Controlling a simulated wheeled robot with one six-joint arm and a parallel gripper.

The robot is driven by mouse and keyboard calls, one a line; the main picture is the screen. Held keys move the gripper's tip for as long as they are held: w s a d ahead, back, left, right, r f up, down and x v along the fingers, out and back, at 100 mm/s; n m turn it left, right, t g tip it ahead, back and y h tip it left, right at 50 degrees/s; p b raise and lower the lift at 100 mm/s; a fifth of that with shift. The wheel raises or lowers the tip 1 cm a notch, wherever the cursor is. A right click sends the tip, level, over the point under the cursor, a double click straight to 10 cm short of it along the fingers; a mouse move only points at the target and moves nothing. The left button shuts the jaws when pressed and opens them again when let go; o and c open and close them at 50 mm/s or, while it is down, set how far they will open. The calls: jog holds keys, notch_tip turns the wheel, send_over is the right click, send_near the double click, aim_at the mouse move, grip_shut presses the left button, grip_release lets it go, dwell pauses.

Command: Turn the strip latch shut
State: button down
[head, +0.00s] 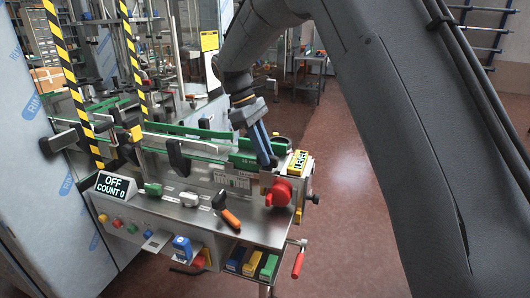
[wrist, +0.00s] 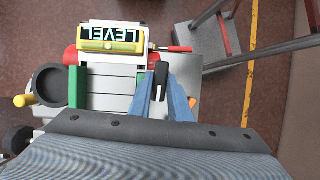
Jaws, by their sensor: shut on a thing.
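My gripper (head: 268,164) reaches down with its blue fingers to the right end of the machine, beside the yellow LEVEL box. In the wrist view the fingers of my gripper (wrist: 162,92) are closed around a small black piece with a white mark (wrist: 160,80), which looks like the strip latch. It stands roughly lengthwise between the fingertips. In the head view the fingers cover most of it, and how far it is turned cannot be told. The yellow LEVEL box (head: 298,162) sits just right of the fingers; it also shows in the wrist view (wrist: 111,39).
A red knob (head: 280,192) is below the LEVEL box. An orange-and-black handle (head: 229,217) and a sign reading OFF, COUNT 0 (head: 115,187) are on the steel top. A black round cup (wrist: 51,86) is left in the wrist view.

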jog(key=m+g, duration=0.1)
jog(key=m, duration=0.3)
jog(key=shift+w+d+y+p, duration=0.1)
jog(key=shift+w+y+p, duration=0.05)
jog(key=shift+y+p, duration=0.25)
jog(key=m, duration=0.2)
jog(key=m+g+y, duration=0.1)
jog(key=m, duration=0.1)
jog(key=shift+w+d+r+m, duration=0.1)
jog(key=shift+d+m, duration=0.05)
jog(key=shift+m, duration=0.15)
jog(key=m+y, duration=0.1)
jog(key=m, duration=0.1)
jog(key=m+y, duration=0.1)
jog(key=m, duration=0.1)
jog(key=shift+d+g+p, duration=0.15)
jog(key=shift+g+p, duration=0.15)
jog(key=shift+p, duration=0.05)
jog(key=shift+m+y, duration=0.9)
jog(key=shift+m, duration=1.4)
jog(key=c, duration=1.6)
grip_release()
jog(key=shift+d, duration=0.1)
jog(key=shift+c, duration=0.2)
jog(key=b+v, duration=0.2)
jog(key=v, duration=0.5)
jog(key=shift+r+b, duration=0.3)
jog(key=shift+r, duration=0.1)
